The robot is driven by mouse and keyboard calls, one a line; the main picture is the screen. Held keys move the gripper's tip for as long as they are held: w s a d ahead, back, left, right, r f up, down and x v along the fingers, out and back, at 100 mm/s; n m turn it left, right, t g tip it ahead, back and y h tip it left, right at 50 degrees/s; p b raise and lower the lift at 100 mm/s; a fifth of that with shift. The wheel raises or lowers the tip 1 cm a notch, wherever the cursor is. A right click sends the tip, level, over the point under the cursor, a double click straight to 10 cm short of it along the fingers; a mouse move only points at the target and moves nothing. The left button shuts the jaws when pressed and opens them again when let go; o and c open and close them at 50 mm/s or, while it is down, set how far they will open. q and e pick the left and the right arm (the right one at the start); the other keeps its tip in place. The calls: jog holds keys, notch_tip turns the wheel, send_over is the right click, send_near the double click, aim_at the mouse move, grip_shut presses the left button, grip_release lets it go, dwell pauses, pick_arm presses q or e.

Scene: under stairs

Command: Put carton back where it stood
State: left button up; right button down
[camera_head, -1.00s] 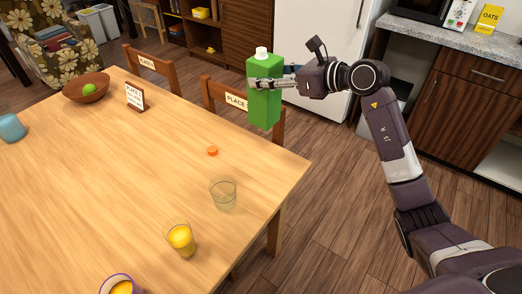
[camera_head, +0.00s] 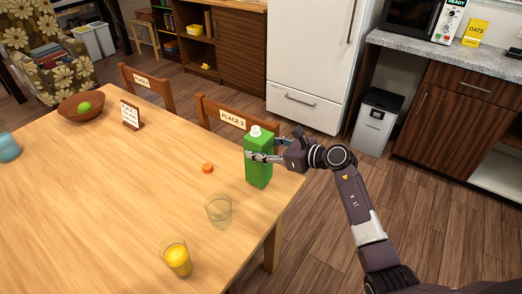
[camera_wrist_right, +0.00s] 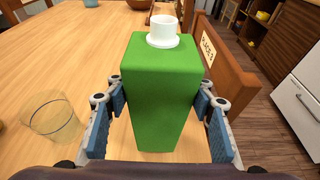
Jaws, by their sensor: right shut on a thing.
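In the right wrist view the carton (camera_wrist_right: 163,90) stands between the blue finger pads (camera_wrist_right: 160,125). Its base is over the wooden table (camera_head: 110,190), at or very near the top; I cannot tell whether it touches. My left gripper is not in view.
A glass of orange juice (camera_head: 176,258) is nearer the front. A small sign (camera_head: 131,115), a brown bowl (camera_head: 70,105) and a blue cup (camera_head: 8,147) are farther left. The table's middle is clear.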

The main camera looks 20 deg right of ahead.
jog(key=shift+f, duration=0.5)
jog(key=c, duration=1.4)
grip_release()
jog(key=shift+f, duration=0.3)
jog(key=o, duration=0.5)
jog(key=shift+r, duration=0.1)
jog(key=shift+r, duration=0.2)
jog(key=shift+b+v, duration=0.85)
jog(key=shift+v, duration=5.15)
